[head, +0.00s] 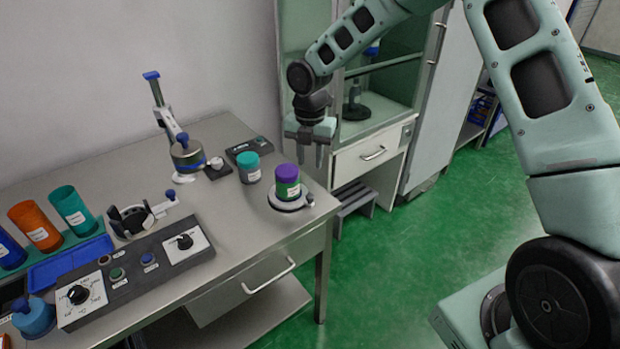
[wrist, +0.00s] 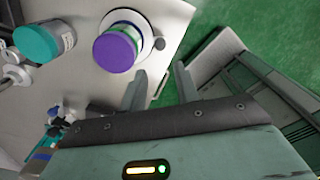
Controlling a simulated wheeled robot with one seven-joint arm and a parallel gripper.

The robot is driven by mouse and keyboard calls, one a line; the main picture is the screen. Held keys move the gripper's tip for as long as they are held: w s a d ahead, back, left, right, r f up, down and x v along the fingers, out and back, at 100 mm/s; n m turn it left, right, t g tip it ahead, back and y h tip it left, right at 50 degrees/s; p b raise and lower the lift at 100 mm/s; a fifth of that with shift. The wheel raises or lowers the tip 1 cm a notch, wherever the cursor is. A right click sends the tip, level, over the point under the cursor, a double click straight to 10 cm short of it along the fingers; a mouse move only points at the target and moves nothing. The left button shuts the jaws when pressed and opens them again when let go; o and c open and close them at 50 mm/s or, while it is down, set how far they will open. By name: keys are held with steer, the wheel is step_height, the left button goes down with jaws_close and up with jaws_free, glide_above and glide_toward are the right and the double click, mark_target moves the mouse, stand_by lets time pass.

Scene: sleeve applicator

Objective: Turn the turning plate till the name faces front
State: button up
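The turning plate (head: 273,201) is a pale round disc near the right end of the steel table, with a small dark knob (head: 310,199) at its right rim. A green jar with a purple lid (head: 287,178) stands upright on it, with a white label patch on its side. In the wrist view the plate (wrist: 140,22) and the jar's purple lid (wrist: 114,52) are at the upper middle, with the knob (wrist: 159,44) to the right. My gripper (head: 309,160) hangs above and behind the jar, apart from it. Its two fingers (wrist: 160,82) are spread and empty.
A grey jar with a teal lid (head: 249,168) stands left of the plate. A control panel (head: 135,268), a clamp stand (head: 165,120) and several coloured tubes (head: 72,210) are farther left. The table's right edge is close to the plate. A cabinet (head: 372,150) stands behind.

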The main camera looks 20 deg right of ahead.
steer(key=shift+r, duration=2.8)
